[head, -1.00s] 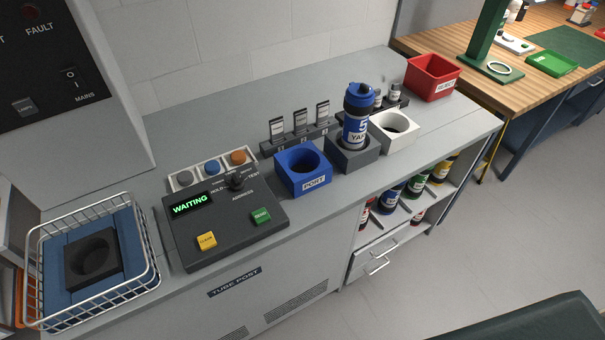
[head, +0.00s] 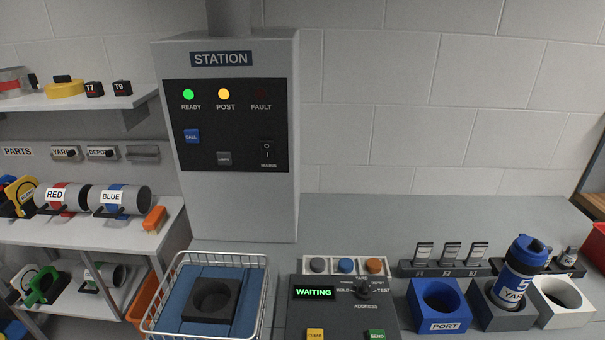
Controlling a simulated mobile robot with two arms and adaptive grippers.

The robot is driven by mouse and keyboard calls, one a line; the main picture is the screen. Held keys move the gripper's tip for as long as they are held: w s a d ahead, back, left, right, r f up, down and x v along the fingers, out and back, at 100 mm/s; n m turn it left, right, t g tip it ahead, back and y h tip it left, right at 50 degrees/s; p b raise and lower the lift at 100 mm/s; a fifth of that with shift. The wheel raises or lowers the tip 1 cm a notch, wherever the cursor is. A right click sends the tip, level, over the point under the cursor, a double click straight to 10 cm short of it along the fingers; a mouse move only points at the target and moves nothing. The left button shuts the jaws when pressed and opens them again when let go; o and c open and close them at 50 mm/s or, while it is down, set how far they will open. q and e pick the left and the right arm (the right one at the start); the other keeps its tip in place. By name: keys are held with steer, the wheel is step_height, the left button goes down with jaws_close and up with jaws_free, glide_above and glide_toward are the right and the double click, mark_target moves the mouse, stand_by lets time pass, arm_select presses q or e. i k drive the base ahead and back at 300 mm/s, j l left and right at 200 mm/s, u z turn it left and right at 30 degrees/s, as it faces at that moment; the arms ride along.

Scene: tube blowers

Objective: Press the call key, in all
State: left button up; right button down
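The blue call key (head: 192,136), labelled CALL, is on the dark front panel of the grey STATION cabinet (head: 241,210) in the head view. Above it the green READY lamp (head: 188,94) and the yellow POST lamp (head: 223,94) are lit. The FAULT lamp (head: 261,93) is dark. The control box (head: 300,318) on the counter shows WAITING (head: 314,293) in green. A blue-capped carrier (head: 520,268) marked YARD stands in a grey holder beside the blue PORT block (head: 438,303). Neither of my grippers is in view.
A wire basket (head: 178,262) with a blue lining and a dark holder stands below the cabinet. Shelves on the left hold RED (head: 55,195) and BLUE (head: 112,197) tubes. A white holder (head: 562,300) is at right.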

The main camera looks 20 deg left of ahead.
mark_target(192, 136)
steer(key=u, duration=1.25)
